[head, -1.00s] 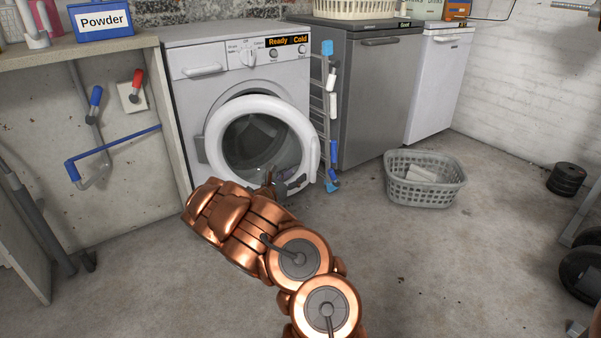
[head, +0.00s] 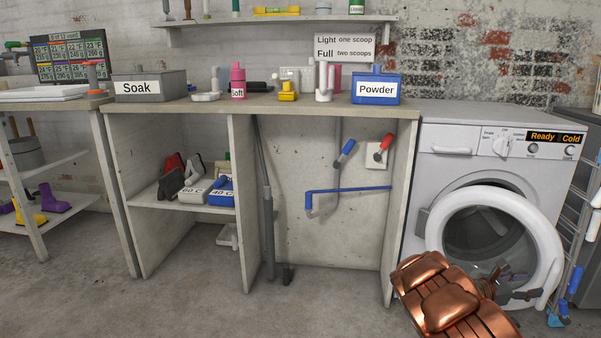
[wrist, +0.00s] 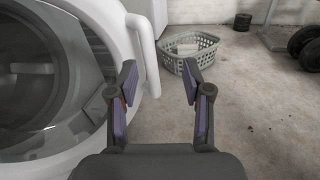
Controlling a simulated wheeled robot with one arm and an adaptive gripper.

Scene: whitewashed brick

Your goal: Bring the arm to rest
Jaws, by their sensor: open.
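My copper arm (head: 455,300) reaches in from the lower right of the head view. In the head view the gripper (head: 505,285) is small and dark, in front of the washing machine's round door, partly hidden by the arm. The washing machine (head: 450,170) stands at the right with its white-rimmed door (head: 548,235) swung open. In the wrist view the door's rim (wrist: 148,50) is just left of the left finger; I cannot tell whether they touch.
A grey laundry basket (wrist: 206,58) with something pale in it stands on the floor ahead in the wrist view. Weight discs (wrist: 305,45) lie at the far right. A concrete bench (head: 270,106) stands left of the washer. Floor between basket and gripper is clear.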

